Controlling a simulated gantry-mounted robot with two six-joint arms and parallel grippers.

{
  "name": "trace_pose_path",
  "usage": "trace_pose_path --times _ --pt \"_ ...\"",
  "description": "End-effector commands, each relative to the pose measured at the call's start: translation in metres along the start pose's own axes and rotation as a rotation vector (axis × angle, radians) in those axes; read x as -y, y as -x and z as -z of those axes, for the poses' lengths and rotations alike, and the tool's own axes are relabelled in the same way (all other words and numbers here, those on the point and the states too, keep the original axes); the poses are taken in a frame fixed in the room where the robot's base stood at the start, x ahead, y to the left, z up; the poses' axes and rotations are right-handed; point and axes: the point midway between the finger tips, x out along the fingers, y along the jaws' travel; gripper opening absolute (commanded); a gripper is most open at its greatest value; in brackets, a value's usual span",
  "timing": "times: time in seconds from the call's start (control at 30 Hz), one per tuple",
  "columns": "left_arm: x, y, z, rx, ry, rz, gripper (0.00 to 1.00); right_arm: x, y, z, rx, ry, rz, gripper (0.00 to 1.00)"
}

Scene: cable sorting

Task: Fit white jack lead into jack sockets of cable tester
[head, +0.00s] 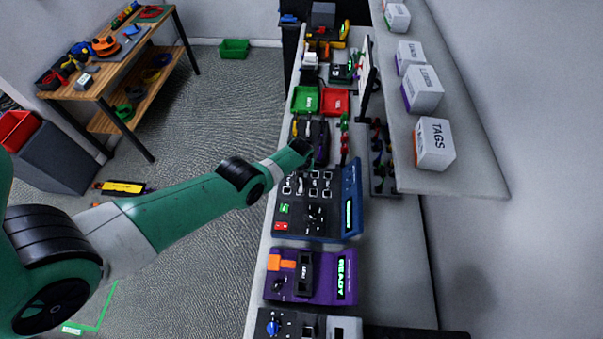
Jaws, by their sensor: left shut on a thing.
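The cable tester (348,205) is a blue-edged box on the bench with a dark face, a green-lit display, red and green buttons and several pale-rimmed sockets along its upper part. My left gripper (309,160) is at the end of the green arm, just above the tester's far edge. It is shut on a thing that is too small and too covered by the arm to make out. A short white piece (307,127) shows in the dark holder behind the gripper; I cannot tell if it is the white jack lead. My right gripper is out of view.
A purple device with a lit READY display (341,276) stands nearer on the bench. Green (305,100) and red (335,102) bins stand beyond the holder. A shelf with white boxes (434,144) overhangs the bench's right side. Bare bench (388,270) shows right of the devices.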

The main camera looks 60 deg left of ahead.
Motion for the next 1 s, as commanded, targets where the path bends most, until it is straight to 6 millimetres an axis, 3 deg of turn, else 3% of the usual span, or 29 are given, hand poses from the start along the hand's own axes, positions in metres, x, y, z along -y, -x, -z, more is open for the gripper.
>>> trace_pose_path --times 0.3,0.33,0.5,0.73,0.93,1.0 --pt "-0.0001 -0.0009 -0.0001 0.000 0.000 0.000 0.00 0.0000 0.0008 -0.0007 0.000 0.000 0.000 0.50" --pt "-0.0001 -0.0009 -0.0001 0.000 0.000 0.000 0.23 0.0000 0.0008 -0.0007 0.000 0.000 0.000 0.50" --pt "-0.0001 -0.0010 -0.0002 0.000 0.000 0.000 0.54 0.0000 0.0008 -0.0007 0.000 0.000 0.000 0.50" --pt "0.0000 -0.0010 -0.0002 0.000 0.000 0.000 0.57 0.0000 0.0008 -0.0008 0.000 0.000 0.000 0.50" --pt "0.0000 -0.0011 -0.0004 0.000 0.000 0.000 0.92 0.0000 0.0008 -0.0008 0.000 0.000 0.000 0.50" --pt "0.0001 -0.0011 -0.0004 0.000 0.000 0.000 0.92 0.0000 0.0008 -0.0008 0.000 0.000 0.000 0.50"
